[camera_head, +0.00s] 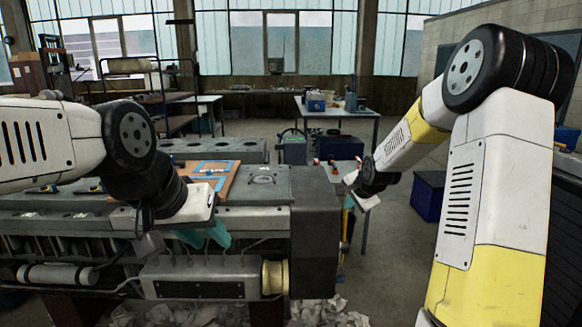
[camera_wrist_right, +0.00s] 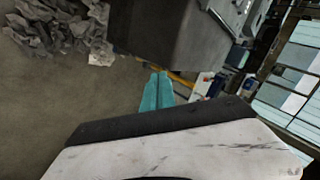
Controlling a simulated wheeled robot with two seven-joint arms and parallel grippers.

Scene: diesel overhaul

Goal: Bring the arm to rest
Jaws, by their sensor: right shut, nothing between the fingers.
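My right arm comes in from the right in the head view and reaches to the right end of the engine block (camera_head: 315,225). My right gripper (camera_head: 348,201) is small and partly hidden there. In the right wrist view its teal fingers (camera_wrist_right: 157,92) lie together, shut with nothing between them. They are apart from the dark block end. My left arm comes in from the left over the engine. My left gripper (camera_head: 205,236) has teal fingers pointing down in front of the engine's side. Its fingers are partly hidden by the wrist, and their gap is unclear.
An orange-brown board (camera_head: 212,177) with blue-framed pieces lies on the engine top. Crumpled grey litter (camera_wrist_right: 60,30) lies on the floor by the engine. A blue bin (camera_head: 428,197) stands on the floor.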

